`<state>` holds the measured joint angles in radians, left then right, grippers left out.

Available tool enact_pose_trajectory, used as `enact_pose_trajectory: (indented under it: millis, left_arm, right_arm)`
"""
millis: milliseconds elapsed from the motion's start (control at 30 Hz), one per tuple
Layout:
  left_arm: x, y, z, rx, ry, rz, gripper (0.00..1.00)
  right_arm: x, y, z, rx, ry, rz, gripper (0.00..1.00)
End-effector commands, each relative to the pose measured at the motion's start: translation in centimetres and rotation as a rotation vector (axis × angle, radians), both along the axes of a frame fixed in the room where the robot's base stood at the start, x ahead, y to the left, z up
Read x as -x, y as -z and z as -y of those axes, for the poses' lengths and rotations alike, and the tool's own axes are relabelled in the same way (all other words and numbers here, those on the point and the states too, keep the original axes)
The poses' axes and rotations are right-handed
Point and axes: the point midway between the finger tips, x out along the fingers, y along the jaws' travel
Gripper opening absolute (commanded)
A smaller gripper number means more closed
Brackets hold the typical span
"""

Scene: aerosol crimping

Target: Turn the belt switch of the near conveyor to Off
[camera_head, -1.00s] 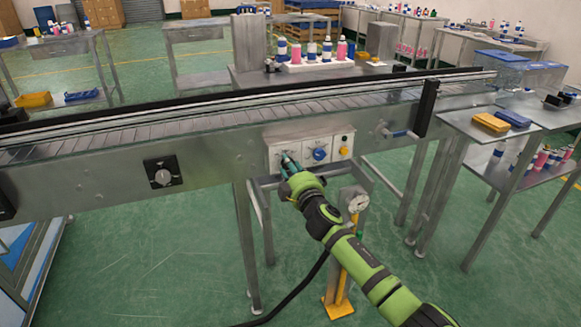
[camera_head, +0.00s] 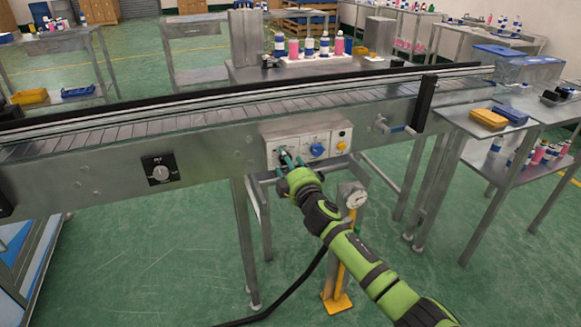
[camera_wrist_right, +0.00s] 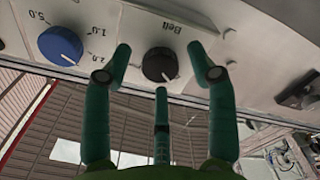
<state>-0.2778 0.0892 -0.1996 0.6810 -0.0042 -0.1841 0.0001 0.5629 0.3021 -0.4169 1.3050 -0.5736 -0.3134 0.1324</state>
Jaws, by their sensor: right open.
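The near conveyor (camera_head: 215,130) runs across the head view, with a pale control panel (camera_head: 333,142) on its front side. The black belt switch (camera_wrist_right: 160,65) shows in the right wrist view beside the label "Belt"; its pointer mark aims toward the lower right of that picture. My right gripper (camera_head: 286,160) is at the left end of the panel and hides the switch in the head view. In the right wrist view my right gripper (camera_wrist_right: 167,70) is open, its fingers on either side of the switch and a third finger below it. Contact cannot be told. My left gripper is not in view.
A blue dial (camera_head: 317,150) sits right of the gripper on the panel; it also shows in the wrist view (camera_wrist_right: 60,46). A yellow button (camera_head: 341,146) is further right.

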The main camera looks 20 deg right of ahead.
Motion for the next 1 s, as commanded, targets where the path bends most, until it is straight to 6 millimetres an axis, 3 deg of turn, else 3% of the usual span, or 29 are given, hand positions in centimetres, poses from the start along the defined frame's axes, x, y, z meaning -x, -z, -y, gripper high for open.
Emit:
enact_pose_trajectory:
  millis: [267, 700, 1000]
  left_arm:
    - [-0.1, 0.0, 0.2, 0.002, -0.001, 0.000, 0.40]
    - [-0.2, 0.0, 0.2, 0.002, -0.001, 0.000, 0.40]
    - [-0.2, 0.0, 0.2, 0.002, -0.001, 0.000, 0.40]
  right_arm:
    - [2.4, 0.1, 0.1, 0.001, -0.001, -0.001, 0.58]
    - [10.2, 0.1, 0.3, 0.001, -0.001, -0.003, 0.58]
    - [12.0, 0.1, 0.5, 0.001, 0.001, -0.002, 0.58]
